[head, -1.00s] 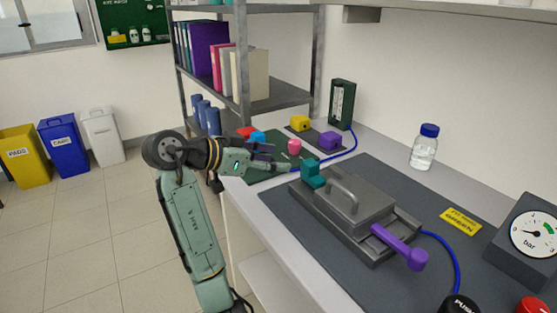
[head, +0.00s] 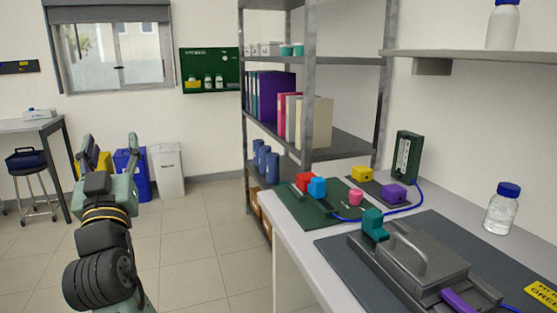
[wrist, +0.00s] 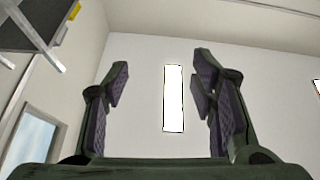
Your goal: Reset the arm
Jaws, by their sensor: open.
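My gripper (head: 108,150) is at the left of the head view, raised and pointing up, away from the bench. Its two fingers are spread wide with nothing between them. In the wrist view my gripper (wrist: 160,85) is also open and empty, with the wall, ceiling and a bright light panel (wrist: 173,98) beyond it. The grey membrane rig (head: 410,262) sits on the bench at the lower right, with a teal block (head: 373,225) at its left end and a purple handle (head: 458,300) at its front, partly cut off.
A green mat (head: 318,212) holds red, blue and pink pieces. Yellow and purple blocks lie behind it, near a dark green gauge box (head: 406,157). A blue-capped bottle (head: 502,212) stands at right. A shelf rack (head: 330,140) stands behind the bench. The floor (head: 200,245) between is clear.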

